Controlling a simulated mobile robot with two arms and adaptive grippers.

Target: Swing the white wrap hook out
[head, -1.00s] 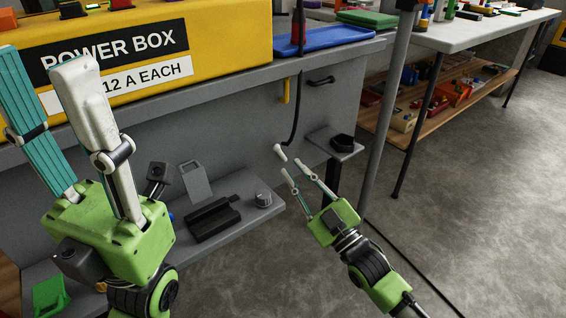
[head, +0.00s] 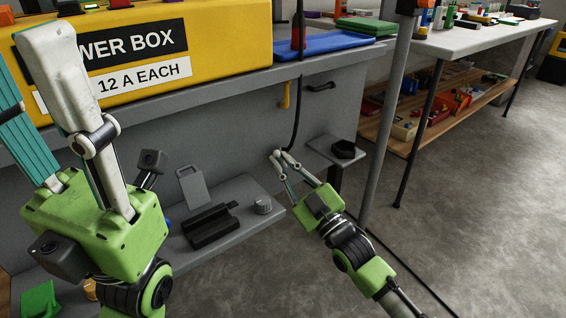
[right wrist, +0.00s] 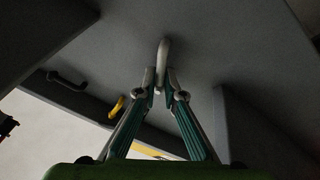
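The white wrap hook (right wrist: 163,52) is on the grey panel under the bench. In the right wrist view it stands between the fingertips of my right gripper (right wrist: 160,76), which are a little apart. I cannot tell whether they touch it. In the head view the right gripper (head: 283,156) reaches the panel at the hook's place and its tips mostly hide the hook. My left gripper (head: 25,70) is open and empty in front of the yellow power box (head: 225,40), large in the near left of the head view.
A yellow hook (head: 285,94) and a black handle (head: 321,86) are on the panel above. A black cord (head: 297,115) hangs down to near the right gripper. A low grey shelf (head: 262,222) holds black parts and a knob. A grey post (head: 383,130) stands to the right.

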